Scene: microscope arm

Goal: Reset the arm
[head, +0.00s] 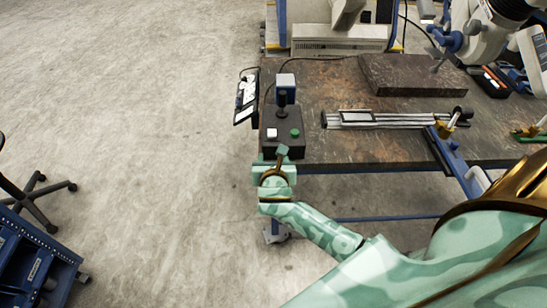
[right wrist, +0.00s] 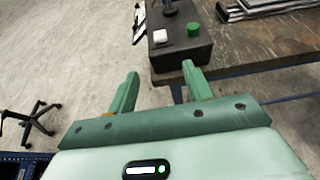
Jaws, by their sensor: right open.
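A black control box (head: 270,145) stands at the left end of the worktable in the head view. It bears a joystick (head: 282,102), a white button (head: 271,133) and a green button (head: 294,133). The box (right wrist: 178,52), its white button (right wrist: 161,36) and its green button (right wrist: 193,30) also show in the right wrist view. My right gripper (head: 275,163) is at the near edge of the box; in the right wrist view its fingers (right wrist: 160,70) are apart with nothing between them. A white microscope arm (head: 483,35) stands at the upper right. My left gripper is out of view.
The dark worktable (head: 390,150) has a metal rail (head: 395,119) and a stone-like slab (head: 412,76) on it. A tablet-like panel (head: 246,97) hangs at its left edge. Open concrete floor lies to the left, with a chair (head: 35,195) and blue cabinet (head: 35,262).

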